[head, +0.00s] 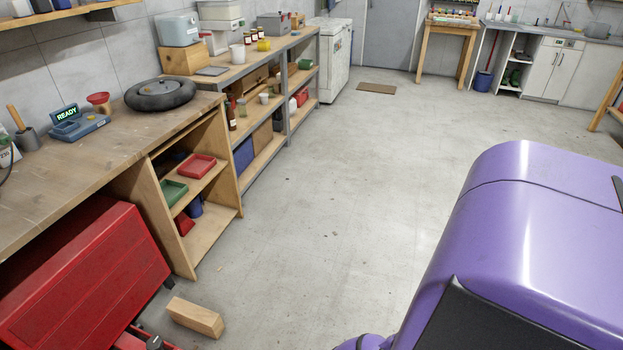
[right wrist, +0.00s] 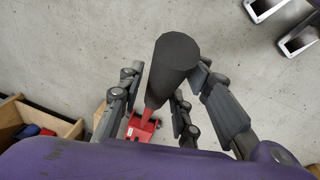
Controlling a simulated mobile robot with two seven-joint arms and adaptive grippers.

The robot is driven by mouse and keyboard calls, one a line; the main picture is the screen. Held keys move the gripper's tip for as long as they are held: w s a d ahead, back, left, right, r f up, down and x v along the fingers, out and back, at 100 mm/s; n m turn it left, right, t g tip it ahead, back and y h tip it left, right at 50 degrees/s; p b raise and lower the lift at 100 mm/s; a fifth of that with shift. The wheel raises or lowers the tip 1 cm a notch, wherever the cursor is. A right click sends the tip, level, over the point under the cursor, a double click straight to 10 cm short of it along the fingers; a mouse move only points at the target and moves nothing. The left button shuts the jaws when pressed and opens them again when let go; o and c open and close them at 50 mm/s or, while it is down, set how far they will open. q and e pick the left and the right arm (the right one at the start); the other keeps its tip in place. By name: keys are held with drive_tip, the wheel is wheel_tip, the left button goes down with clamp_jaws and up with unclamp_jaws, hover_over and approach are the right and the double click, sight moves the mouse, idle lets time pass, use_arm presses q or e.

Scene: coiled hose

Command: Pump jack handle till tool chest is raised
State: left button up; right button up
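The red tool chest (head: 85,280) is at the lower left of the head view, tilted, beside the wooden bench. Part of the red jack (head: 150,342) shows at the bottom edge there. In the right wrist view the jack's red body (right wrist: 142,128) is on the floor, and its handle with a thick black grip (right wrist: 172,68) rises toward the camera. My right gripper (right wrist: 165,80) has its fingers spread on either side of the grip. A gap shows at the left finger; contact at the right finger is unclear. My left gripper is in neither view.
A wooden block (head: 195,317) lies on the floor beside the chest. The workbench (head: 100,150) holds a small device reading READY (head: 78,122) and a black tire-like ring (head: 160,94). The middle floor is clear. My purple arm fills the right side.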

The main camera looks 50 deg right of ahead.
drive_tip(key=shift+o, duration=0.6)
drive_tip(key=shift+s, duration=0.15)
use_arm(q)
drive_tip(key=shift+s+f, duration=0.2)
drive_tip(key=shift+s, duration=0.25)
use_arm(e)
wheel_tip(320, 180, up, 12)
drive_tip(key=s+a, duration=0.1)
drive_tip(key=shift+s+a, duration=0.2)
drive_tip(key=shift+f, duration=0.1)
idle(0.5)
